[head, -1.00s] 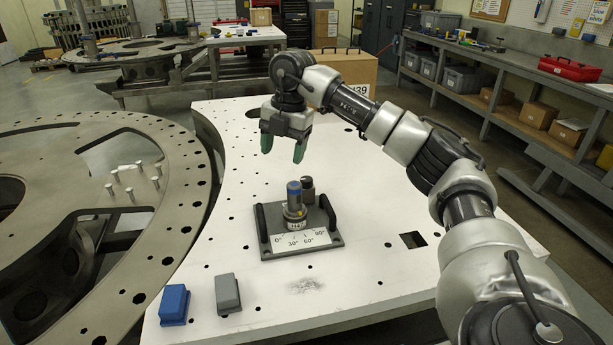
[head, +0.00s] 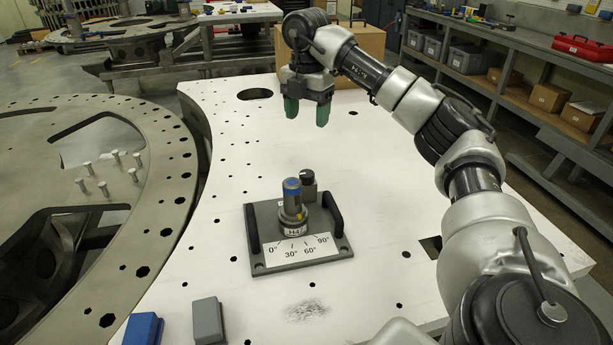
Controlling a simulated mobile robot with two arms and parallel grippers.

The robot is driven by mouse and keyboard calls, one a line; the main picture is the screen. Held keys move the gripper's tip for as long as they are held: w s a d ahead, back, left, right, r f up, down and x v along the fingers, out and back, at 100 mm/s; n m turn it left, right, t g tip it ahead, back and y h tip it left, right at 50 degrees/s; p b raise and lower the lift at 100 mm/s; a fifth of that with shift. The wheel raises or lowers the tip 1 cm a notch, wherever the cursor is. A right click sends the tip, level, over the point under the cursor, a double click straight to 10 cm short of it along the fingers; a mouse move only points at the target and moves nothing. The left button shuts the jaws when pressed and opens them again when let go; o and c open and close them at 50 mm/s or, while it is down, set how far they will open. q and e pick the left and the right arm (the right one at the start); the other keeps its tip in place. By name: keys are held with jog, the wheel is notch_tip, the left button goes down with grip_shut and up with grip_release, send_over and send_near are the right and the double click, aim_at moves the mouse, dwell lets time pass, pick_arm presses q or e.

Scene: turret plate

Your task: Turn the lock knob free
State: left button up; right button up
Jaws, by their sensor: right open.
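The lock knob appears to be the small black-topped knob (head: 308,179) on a grey block at the back of a dark grey plate fixture (head: 268,219). In front of it stands a cylinder with a blue band (head: 292,200), upright on the plate. A white angle scale (head: 300,249) marked 0° to 90° lies at the plate's front. My right gripper (head: 307,114) points down with green fingers apart and empty. It is above and behind the fixture, clear of the knob. My left gripper is not in view.
Black handles (head: 333,213) stand at the plate's sides. A blue block (head: 143,329) and a grey block (head: 207,320) sit at the front of the white table (head: 400,215). A large metal ring (head: 165,205) stands at left. A cardboard box (head: 345,50) is behind.

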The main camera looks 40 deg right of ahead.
jog(key=b, duration=0.3)
send_near(307, 173)
pick_arm(q)
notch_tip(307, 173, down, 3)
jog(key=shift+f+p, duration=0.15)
jog(key=shift+p, duration=0.25)
pick_arm(e)
notch_tip(307, 173, down, 9)
jog(key=shift+f, duration=0.15)
jog(key=c, duration=0.9)
